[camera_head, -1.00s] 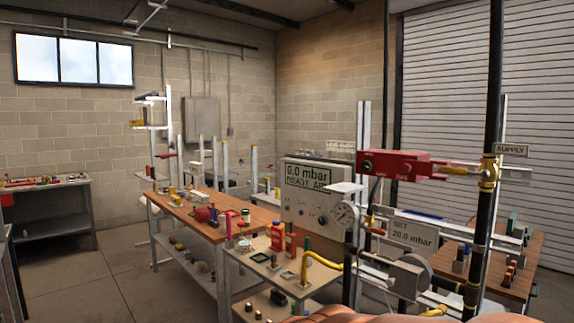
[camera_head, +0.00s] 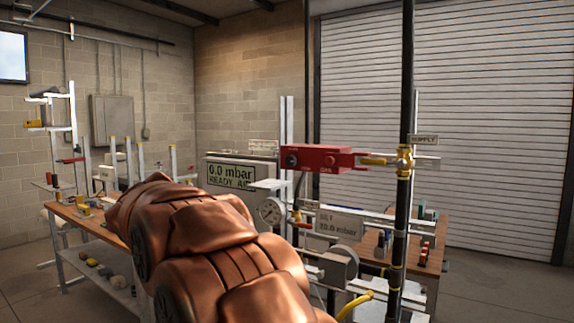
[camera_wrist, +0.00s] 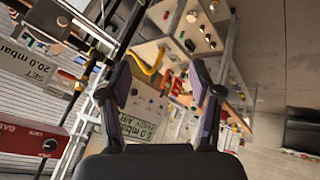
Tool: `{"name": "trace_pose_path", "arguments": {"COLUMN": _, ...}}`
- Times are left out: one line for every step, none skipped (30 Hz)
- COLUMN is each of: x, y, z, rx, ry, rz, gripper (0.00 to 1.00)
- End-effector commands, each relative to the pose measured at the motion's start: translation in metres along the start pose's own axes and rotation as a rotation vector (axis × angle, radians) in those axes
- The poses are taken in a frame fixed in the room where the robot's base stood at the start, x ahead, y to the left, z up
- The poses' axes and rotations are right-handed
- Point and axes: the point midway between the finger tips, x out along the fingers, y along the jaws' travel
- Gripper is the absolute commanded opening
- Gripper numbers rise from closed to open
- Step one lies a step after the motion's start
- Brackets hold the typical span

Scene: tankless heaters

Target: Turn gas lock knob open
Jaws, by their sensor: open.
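The red gas box (camera_head: 318,158) is mounted on the rig, left of the black supply pipe (camera_head: 408,120). Its front bears a dark round knob (camera_head: 292,160) at the left and a red knob (camera_head: 330,160) further right. In the wrist view the red box (camera_wrist: 22,142) is at the lower left edge, with a dark knob (camera_wrist: 49,145) near the LOCK lettering. Which way the knob points is too small to tell. My gripper (camera_wrist: 158,82) is open and empty, apart from the box. In the head view my copper arm fills the foreground, and the gripper does not show.
A panel (camera_head: 231,176) reading 0.0 mbar stands left of the box. A round gauge (camera_head: 271,211) and a yellow hose (camera_head: 355,305) are below it. A wooden bench (camera_head: 88,220) stands at the left.

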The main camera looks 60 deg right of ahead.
Motion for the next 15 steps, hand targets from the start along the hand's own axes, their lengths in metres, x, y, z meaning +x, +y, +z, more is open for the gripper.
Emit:
{"name": "trace_pose_path", "arguments": {"x": 0.009, "y": 0.012, "z": -0.027, "rx": 0.047, "ry": 0.039, "rz": 0.035, "gripper": 0.64}}
{"name": "trace_pose_path", "arguments": {"x": 0.012, "y": 0.021, "z": -0.042, "rx": 0.075, "ry": 0.064, "rz": 0.056, "gripper": 0.64}}
{"name": "trace_pose_path", "arguments": {"x": 0.015, "y": 0.033, "z": -0.062, "rx": 0.113, "ry": 0.101, "rz": 0.083, "gripper": 0.64}}
{"name": "trace_pose_path", "arguments": {"x": 0.018, "y": 0.041, "z": -0.076, "rx": 0.139, "ry": 0.125, "rz": 0.104, "gripper": 0.64}}
{"name": "trace_pose_path", "arguments": {"x": 0.021, "y": 0.05, "z": -0.09, "rx": 0.167, "ry": 0.15, "rz": 0.124, "gripper": 0.64}}
{"name": "trace_pose_path", "arguments": {"x": 0.023, "y": 0.064, "z": -0.108, "rx": 0.205, "ry": 0.189, "rz": 0.151, "gripper": 0.64}}
{"name": "trace_pose_path", "arguments": {"x": 0.026, "y": 0.073, "z": -0.121, "rx": 0.23, "ry": 0.214, "rz": 0.172, "gripper": 0.64}}
{"name": "trace_pose_path", "arguments": {"x": 0.028, "y": 0.084, "z": -0.133, "rx": 0.257, "ry": 0.239, "rz": 0.194, "gripper": 0.64}}
{"name": "trace_pose_path", "arguments": {"x": 0.029, "y": 0.098, "z": -0.15, "rx": 0.295, "ry": 0.277, "rz": 0.221, "gripper": 0.64}}
{"name": "trace_pose_path", "arguments": {"x": 0.031, "y": 0.109, "z": -0.161, "rx": 0.319, "ry": 0.302, "rz": 0.243, "gripper": 0.64}}
{"name": "trace_pose_path", "arguments": {"x": 0.033, "y": 0.12, "z": -0.172, "rx": 0.345, "ry": 0.328, "rz": 0.265, "gripper": 0.64}}
{"name": "trace_pose_path", "arguments": {"x": 0.034, "y": 0.135, "z": -0.185, "rx": 0.381, "ry": 0.364, "rz": 0.294, "gripper": 0.64}}
{"name": "trace_pose_path", "arguments": {"x": 0.034, "y": 0.146, "z": -0.195, "rx": 0.406, "ry": 0.39, "rz": 0.316, "gripper": 0.64}}
{"name": "trace_pose_path", "arguments": {"x": 0.035, "y": 0.158, "z": -0.204, "rx": 0.432, "ry": 0.418, "rz": 0.338, "gripper": 0.64}}
{"name": "trace_pose_path", "arguments": {"x": 0.036, "y": 0.172, "z": -0.215, "rx": 0.463, "ry": 0.453, "rz": 0.367, "gripper": 0.64}}
